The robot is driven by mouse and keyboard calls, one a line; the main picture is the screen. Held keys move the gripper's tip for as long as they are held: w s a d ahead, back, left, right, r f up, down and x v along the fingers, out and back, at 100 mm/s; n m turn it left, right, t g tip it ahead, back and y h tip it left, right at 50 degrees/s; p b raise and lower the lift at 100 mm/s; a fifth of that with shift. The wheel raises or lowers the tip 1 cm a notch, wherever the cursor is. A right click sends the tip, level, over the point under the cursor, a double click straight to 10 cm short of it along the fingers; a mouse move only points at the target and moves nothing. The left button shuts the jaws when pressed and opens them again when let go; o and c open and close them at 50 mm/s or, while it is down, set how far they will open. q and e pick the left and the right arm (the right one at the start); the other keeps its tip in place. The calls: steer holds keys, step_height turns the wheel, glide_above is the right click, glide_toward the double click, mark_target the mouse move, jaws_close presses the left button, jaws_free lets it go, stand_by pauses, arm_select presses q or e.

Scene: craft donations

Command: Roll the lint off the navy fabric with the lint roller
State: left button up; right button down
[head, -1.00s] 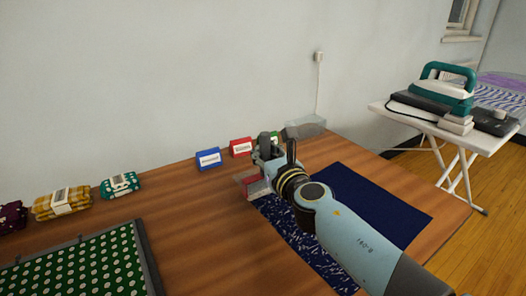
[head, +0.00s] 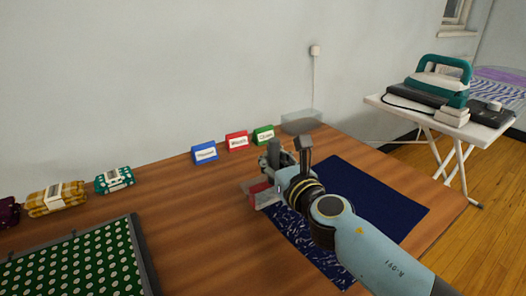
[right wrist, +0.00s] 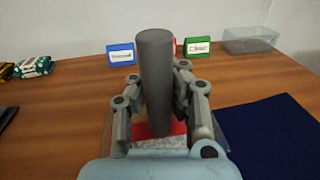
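The navy fabric (head: 372,190) lies flat on the table. Its left strip carries white lint specks; its right part looks plain dark navy, and my right arm hides some of the middle. My right gripper (head: 285,160) is at the fabric's far left edge. In the right wrist view its fingers close on both sides of an upright grey cylinder (right wrist: 155,75), which looks like the lint roller's handle. Beneath it show a red part (right wrist: 160,130) and a pale speckled patch, partly hidden by the fingers. I cannot tell whether the roller touches the fabric. My left gripper is not in view.
Blue (head: 204,152), red (head: 237,141) and green (head: 263,135) label stands line the back, beside a clear bin (head: 302,121). Fabric bundles (head: 57,198) and a green dotted mat (head: 75,265) are at left. An ironing board (head: 440,114) stands off right.

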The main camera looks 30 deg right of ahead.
steer(key=s+d+b, duration=0.2)
steer(key=s+b, duration=0.8)
steer(key=s, duration=1.4)
steer(key=shift+s+b, duration=0.3)
steer(key=shift+s, duration=0.1)
step_height(320, 180, up, 14)
steer(key=p, duration=1.5)
